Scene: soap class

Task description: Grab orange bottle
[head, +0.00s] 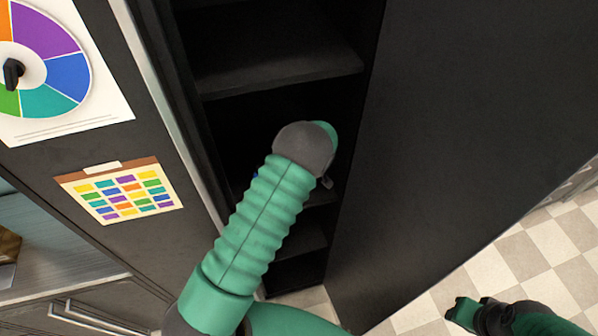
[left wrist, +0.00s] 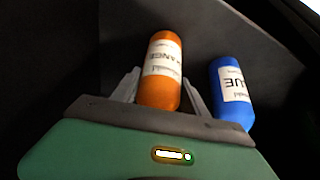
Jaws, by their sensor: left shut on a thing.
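The orange bottle (left wrist: 161,72) stands between the two fingers of my left gripper (left wrist: 162,92) in the left wrist view, label facing the camera. The gripper is shut on it. In the head view my left arm reaches into the dark cabinet, and its wrist hides the bottle and most of the gripper. My right gripper (head: 466,312) is low at the right of the head view, over the floor, away from the cabinet; its jaw opening is not clear.
A blue bottle (left wrist: 232,95) stands just right of the left gripper's right finger. The narrow black cabinet has several shelves (head: 270,72), with a dark side panel or door (head: 460,130) on the right. Checkered floor (head: 530,245) shows at the lower right.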

